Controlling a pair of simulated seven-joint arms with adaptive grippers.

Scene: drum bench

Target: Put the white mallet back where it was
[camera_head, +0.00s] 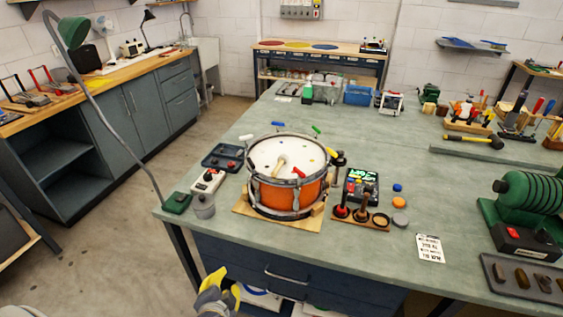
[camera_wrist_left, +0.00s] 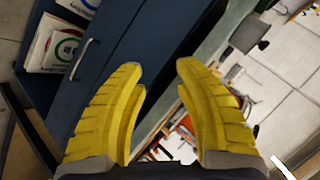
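A pale, cream-white mallet (camera_head: 279,161) lies on the white head of an orange drum (camera_head: 286,190), which sits on a wooden base. A wooden rack (camera_head: 350,221) stands right of the drum. It holds a mallet with a red head (camera_head: 342,209) and a darker one (camera_head: 362,212); a ring at its right end (camera_head: 380,219) looks empty. My left gripper (camera_head: 226,284) is low in front of the bench, apart from the drum and mallet. Its yellow fingers are open and empty in the left wrist view (camera_wrist_left: 162,68). My right gripper is not in view.
A blue tray (camera_head: 222,157), a white switch box (camera_head: 207,182) and a grey cup (camera_head: 204,207) stand left of the drum. Pucks and a white card (camera_head: 430,248) lie right of the rack. The bench front has drawers (camera_head: 290,272). The bench behind the drum has free room.

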